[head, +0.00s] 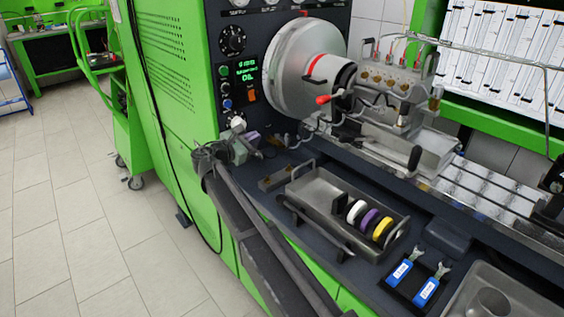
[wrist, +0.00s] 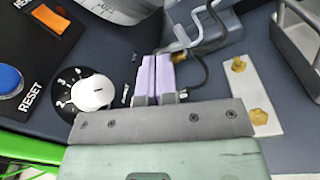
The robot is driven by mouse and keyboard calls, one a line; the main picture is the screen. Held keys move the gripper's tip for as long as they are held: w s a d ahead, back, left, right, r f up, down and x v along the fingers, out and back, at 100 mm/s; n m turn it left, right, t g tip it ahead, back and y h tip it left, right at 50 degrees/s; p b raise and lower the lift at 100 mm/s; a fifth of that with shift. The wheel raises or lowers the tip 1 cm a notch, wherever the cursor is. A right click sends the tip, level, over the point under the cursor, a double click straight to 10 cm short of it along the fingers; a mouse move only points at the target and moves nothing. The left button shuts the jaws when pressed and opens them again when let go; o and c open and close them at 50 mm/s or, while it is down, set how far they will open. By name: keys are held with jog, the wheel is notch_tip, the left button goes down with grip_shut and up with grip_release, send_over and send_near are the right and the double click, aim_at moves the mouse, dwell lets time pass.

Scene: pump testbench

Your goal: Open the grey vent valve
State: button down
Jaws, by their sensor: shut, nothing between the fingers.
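My gripper (head: 255,138) is low at the left end of the dark bench, just below the control panel. In the wrist view its two lilac fingers (wrist: 157,76) are shut against each other with nothing between them. A brass fitting with grey tubing (wrist: 180,56) is just beyond the fingertips; I cannot tell whether they touch. A white pointer knob (wrist: 93,92) on a black dial is left of the fingers, with a small metal piece (wrist: 125,95) between. I cannot tell for sure which part is the grey vent valve.
A plate with brass fittings (wrist: 254,90) lies right of my gripper. A grey tray (head: 335,215) holds white, purple and yellow rings. The large round metal housing (head: 305,68) rises behind. Blue-labelled pieces (head: 412,280) lie at front right. Red-tipped lever (head: 324,99) sticks out above the bench.

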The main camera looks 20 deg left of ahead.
jog(key=s+f+n, duration=0.1)
jog(key=s+a+f+n+b, duration=0.1)
jog(key=f, duration=0.1)
jog(key=s+f+n+h+b, duration=0.1)
jog(key=f, duration=0.1)
jog(key=shift+a, duration=0.25)
jog(key=shift+s+r+n+g, duration=0.1)
jog(key=shift+r+n+g, duration=0.05)
jog(key=shift+n+g, duration=0.2)
jog(key=x, duration=1.4)
jog(key=shift+r+p, duration=0.2)
jog(key=shift+p, duration=0.15)
